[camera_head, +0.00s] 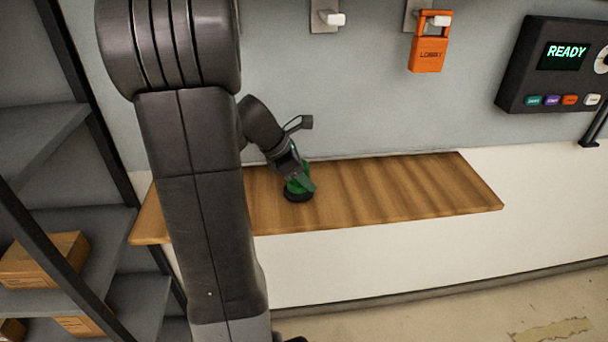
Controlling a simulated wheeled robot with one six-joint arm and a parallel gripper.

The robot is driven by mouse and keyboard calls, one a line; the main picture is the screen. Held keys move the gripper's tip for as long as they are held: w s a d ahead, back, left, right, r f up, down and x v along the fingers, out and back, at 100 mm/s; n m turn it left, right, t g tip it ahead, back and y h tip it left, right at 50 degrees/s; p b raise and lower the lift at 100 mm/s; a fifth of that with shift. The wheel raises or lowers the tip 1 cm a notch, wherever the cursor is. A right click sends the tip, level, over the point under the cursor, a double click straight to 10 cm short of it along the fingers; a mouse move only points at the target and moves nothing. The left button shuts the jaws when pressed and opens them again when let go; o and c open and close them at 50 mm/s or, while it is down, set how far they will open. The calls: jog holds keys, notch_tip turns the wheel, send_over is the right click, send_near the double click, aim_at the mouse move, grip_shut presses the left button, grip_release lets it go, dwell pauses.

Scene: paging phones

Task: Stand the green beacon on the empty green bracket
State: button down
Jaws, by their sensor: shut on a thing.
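The green beacon (294,189) has a green body on a round black base. It stands upright at the wooden shelf (400,190), towards its left part. I cannot tell whether its base touches the wood. My gripper (298,174) is shut on the beacon's upper body, coming in from the upper left. Part of the beacon is hidden by the gripper. No green bracket shows in this view. My arm hides part of the wall and the left part of the shelf.
An orange tag marked LOBBY (428,54) hangs on a wall hook. An empty hook (331,18) is left of it. A black panel (553,65) reads READY, with several coloured buttons. A rack (50,240) with cardboard boxes stands at the left. The shelf's right part is bare.

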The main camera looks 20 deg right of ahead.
jog(key=shift+f, duration=0.1)
jog(key=c, duration=0.7)
grip_release()
